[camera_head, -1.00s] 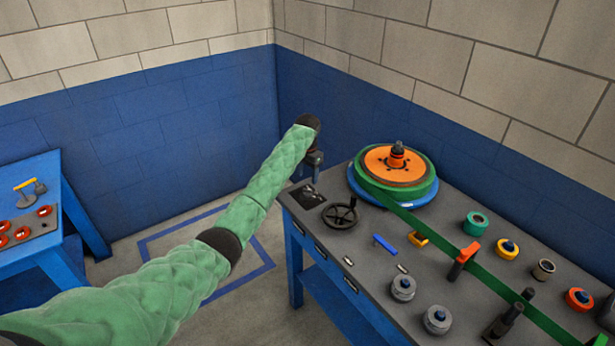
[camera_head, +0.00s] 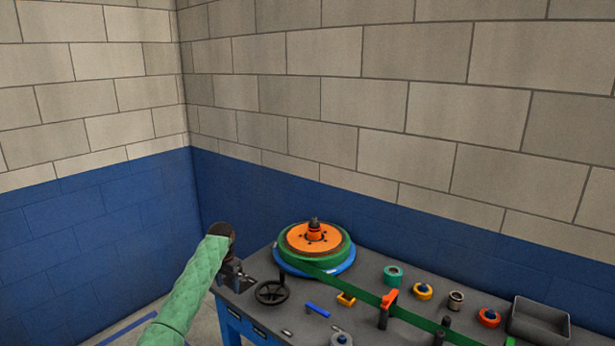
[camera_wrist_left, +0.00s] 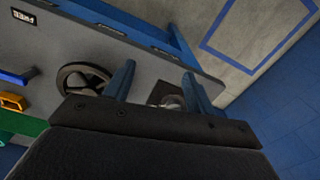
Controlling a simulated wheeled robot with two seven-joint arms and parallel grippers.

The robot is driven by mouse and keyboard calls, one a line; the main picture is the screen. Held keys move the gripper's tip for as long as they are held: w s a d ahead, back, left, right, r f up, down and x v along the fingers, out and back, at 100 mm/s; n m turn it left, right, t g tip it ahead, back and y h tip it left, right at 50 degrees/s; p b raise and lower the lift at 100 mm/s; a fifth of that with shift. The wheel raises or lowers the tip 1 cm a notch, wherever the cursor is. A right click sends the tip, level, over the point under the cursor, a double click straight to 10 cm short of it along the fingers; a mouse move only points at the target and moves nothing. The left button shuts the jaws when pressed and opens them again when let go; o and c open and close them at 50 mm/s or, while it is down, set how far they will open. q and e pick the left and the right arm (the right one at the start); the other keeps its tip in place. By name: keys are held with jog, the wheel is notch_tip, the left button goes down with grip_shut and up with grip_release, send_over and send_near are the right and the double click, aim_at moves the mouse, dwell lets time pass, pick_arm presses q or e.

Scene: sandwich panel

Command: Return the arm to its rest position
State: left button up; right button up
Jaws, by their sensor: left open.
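My left arm (camera_head: 190,295), in a quilted green sleeve, reaches in from the lower left of the head view. Its gripper (camera_head: 234,275) is at the left end of the workbench (camera_head: 375,278), beside the black handwheel (camera_head: 271,292). In the left wrist view the gripper (camera_wrist_left: 158,88) has its two blue-grey fingers apart with nothing held between them. A dark square plate with a round metal part (camera_wrist_left: 170,101) shows beyond the fingers, and the handwheel (camera_wrist_left: 82,82) is to their left. The right gripper is not in view.
A reel with an orange hub (camera_head: 314,238) stands on a blue disc behind the handwheel. A green strip runs from it past an orange-topped post (camera_head: 388,299). Several rollers and a grey bin (camera_head: 538,320) occupy the bench's right. Block walls close the back.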

pick_arm(q)
jog(key=s+d+f+b, duration=0.1)
jog(key=s+d+f, duration=0.1)
jog(key=s+f, duration=0.95)
jog(key=s+d+f+n+b, duration=0.1)
jog(key=s+f, duration=0.6)
jog(key=f, duration=0.9)
jog(key=s+d+f+b, duration=0.1)
jog(key=s+d+f, duration=0.1)
jog(key=s+f, duration=1)
jog(key=s+d+f, duration=0.1)
jog(key=s+f, duration=0.6)
jog(key=s, duration=0.6)
jog(key=s+d+f+n+t+b, duration=0.1)
jog(key=s+f, duration=0.6)
jog(key=s, duration=0.6)
jog(key=s+d+f+n+b, duration=0.1)
jog(key=s+f, duration=0.6)
jog(key=s, duration=0.6)
jog(key=shift+f+t, duration=0.35)
jog(key=shift+t, duration=0.05)
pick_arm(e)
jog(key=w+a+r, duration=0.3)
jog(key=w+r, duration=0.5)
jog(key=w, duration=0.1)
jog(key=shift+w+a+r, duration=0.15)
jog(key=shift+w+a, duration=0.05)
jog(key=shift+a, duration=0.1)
